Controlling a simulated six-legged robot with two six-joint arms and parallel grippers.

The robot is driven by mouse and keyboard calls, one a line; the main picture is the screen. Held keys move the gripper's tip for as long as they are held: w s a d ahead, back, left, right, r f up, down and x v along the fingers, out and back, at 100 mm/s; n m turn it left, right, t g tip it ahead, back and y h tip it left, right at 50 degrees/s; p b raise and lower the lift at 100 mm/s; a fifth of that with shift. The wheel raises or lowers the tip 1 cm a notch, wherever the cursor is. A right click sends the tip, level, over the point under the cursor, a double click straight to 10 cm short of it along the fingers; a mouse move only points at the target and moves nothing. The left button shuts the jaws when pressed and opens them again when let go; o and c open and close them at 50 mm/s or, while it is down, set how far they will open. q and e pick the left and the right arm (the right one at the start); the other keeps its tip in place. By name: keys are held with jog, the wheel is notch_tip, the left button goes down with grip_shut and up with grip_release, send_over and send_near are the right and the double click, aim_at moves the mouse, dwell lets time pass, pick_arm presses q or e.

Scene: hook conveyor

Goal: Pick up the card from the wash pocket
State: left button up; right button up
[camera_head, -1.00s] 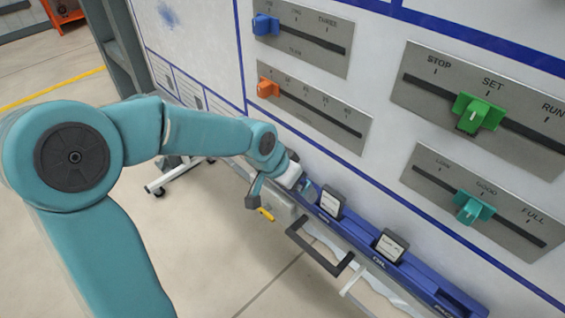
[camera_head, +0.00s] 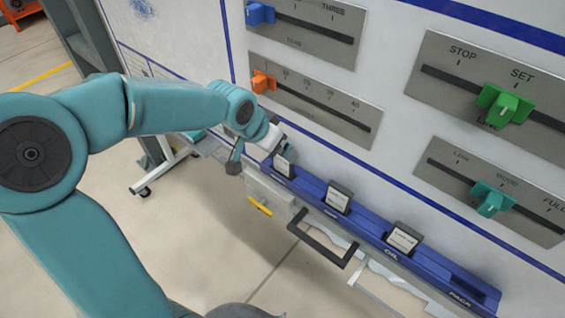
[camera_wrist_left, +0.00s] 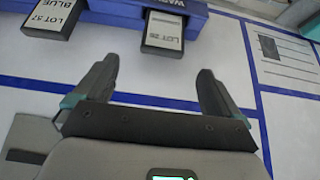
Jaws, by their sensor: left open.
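A blue rail (camera_head: 368,233) carries several pockets; small dark cards with white faces stand in some of them. The card in the wash pocket (camera_wrist_left: 163,30) shows in the left wrist view under a partly cut-off label and reads "LOT 26". In the head view it looks like the leftmost card (camera_head: 283,165). My left gripper (camera_wrist_left: 157,78) is open and empty. Its two fingers are spread below the card in the wrist view, apart from it. In the head view the gripper (camera_head: 272,138) is just above and left of that card, partly hidden by my wrist. My right gripper is not seen.
Two more cards stand along the rail, a middle one (camera_head: 338,197) and the oil one (camera_head: 404,237); the pack pocket (camera_head: 455,285) looks empty. A dark handle (camera_head: 322,245) juts out below the rail. Slider panels (camera_head: 315,98) line the wall above.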

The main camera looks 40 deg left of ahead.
aim_at(283, 166)
pick_arm(q)
jog(key=x, duration=0.4)
jog(key=shift+w+d+f, duration=0.2)
jog(key=shift+f, duration=0.05)
jog(key=x, duration=0.5)
jog(key=shift+a+p, duration=0.4)
jog(key=shift+w+d+f, duration=0.1)
jog(key=c, duration=0.9)
jog(key=shift+c, duration=0.8)
